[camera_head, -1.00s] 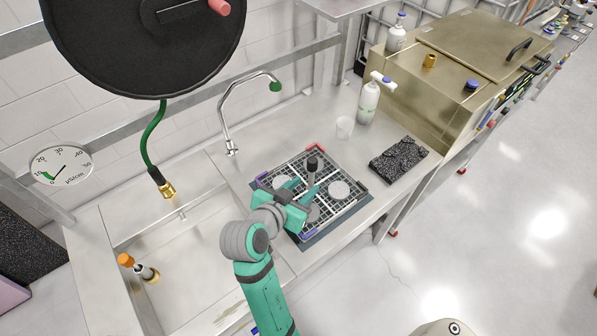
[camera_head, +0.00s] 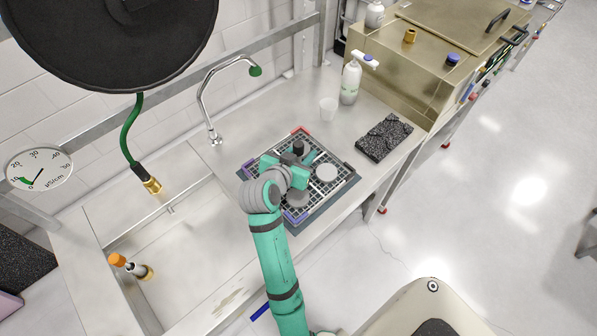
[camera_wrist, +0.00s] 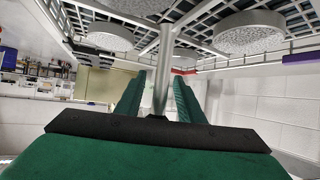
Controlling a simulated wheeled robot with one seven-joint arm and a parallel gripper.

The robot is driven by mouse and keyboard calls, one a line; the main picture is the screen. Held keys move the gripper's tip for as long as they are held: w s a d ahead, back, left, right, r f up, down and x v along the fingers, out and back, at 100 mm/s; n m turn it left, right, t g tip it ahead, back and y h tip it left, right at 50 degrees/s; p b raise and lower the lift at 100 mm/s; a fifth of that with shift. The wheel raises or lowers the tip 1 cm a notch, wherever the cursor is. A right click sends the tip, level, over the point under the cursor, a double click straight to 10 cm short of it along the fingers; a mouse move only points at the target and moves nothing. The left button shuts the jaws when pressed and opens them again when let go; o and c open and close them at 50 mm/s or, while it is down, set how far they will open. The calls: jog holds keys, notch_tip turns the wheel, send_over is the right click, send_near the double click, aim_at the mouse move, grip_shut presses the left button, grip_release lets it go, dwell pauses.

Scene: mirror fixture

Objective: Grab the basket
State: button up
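The basket (camera_head: 323,196) is a square dark grid frame with coloured corner pieces, lying on the steel counter beside the sink. Pale round discs lie in it, one (camera_head: 326,173) in plain sight. An upright post with a black knob (camera_head: 298,147) rises from its middle. My gripper (camera_head: 297,161) is over the basket at this post and partly hides it. In the wrist view the metal post (camera_wrist: 163,70) stands between my two green fingers, with a gap visible on the left side. The fingers look open around it; contact on the right cannot be told.
A black textured block (camera_head: 384,137), a clear cup (camera_head: 328,110) and a white bottle (camera_head: 351,82) stand right of and behind the basket. A faucet (camera_head: 213,100) rises behind the sink (camera_head: 190,240). A large black reel (camera_head: 110,40) hangs at upper left.

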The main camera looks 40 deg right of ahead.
jog(key=shift+w+d+f, duration=0.15)
jog(key=shift+d+f, duration=0.05)
jog(key=shift+d, duration=0.15)
grip_shut()
dwell(1.1)
jog(key=shift+r, duration=0.1)
